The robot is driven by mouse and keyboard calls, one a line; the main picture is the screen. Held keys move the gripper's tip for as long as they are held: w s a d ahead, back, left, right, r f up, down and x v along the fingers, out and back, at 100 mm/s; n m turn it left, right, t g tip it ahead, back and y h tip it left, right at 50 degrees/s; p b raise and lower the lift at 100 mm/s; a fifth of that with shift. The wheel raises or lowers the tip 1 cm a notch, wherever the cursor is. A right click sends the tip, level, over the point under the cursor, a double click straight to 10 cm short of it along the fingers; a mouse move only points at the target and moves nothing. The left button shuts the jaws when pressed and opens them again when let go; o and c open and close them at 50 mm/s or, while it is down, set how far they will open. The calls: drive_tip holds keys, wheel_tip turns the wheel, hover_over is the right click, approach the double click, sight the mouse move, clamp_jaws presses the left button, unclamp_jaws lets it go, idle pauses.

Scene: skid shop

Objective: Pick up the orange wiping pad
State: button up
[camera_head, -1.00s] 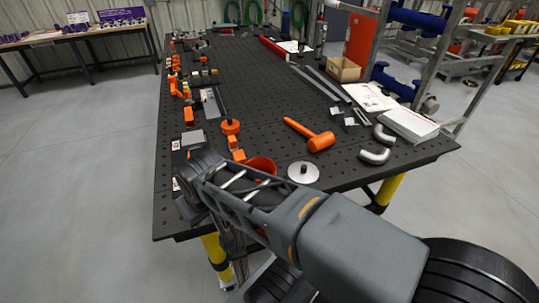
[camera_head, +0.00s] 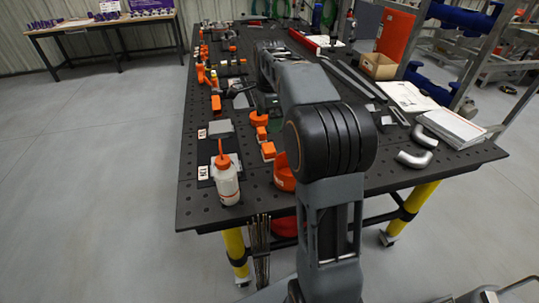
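I cannot tell for sure which orange thing is the wiping pad. Two small orange blocks, one (camera_head: 262,133) behind the other (camera_head: 268,151), lie on the black perforated table (camera_head: 205,165), left of my arm. An orange round piece (camera_head: 258,118) sits just behind them. My arm rises in front, bends at a large dark joint and reaches over the table. Its far end (camera_head: 266,102) comes down close behind the orange round piece. The fingers are not clear there, so I cannot see whether they are open or hold anything.
A white bottle with an orange cap (camera_head: 226,182) stands at the near left corner. A red-orange bowl (camera_head: 284,176) is partly behind my arm. Orange clamps (camera_head: 206,76) line the left edge. Bent pipes (camera_head: 414,158), a white stack (camera_head: 451,128) and a cardboard box (camera_head: 378,66) are right.

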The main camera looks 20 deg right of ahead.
drive_tip(key=m+b, duration=0.1)
hover_over(269, 147)
wheel_tip(269, 147, down, 8)
drive_tip(key=shift+d+r, duration=0.15)
drive_tip(key=shift+s+a+f, duration=0.1)
drive_tip(key=shift+a+f, duration=0.05)
drive_tip(key=shift+f, duration=1.45)
drive_tip(key=shift+a+f, duration=0.1)
drive_tip(key=shift+f, duration=1.5)
drive_tip(key=shift+c, duration=0.2)
drive_tip(key=c, duration=1)
drive_tip(key=shift+o, duration=0.2)
drive_tip(key=shift+r, duration=0.1)
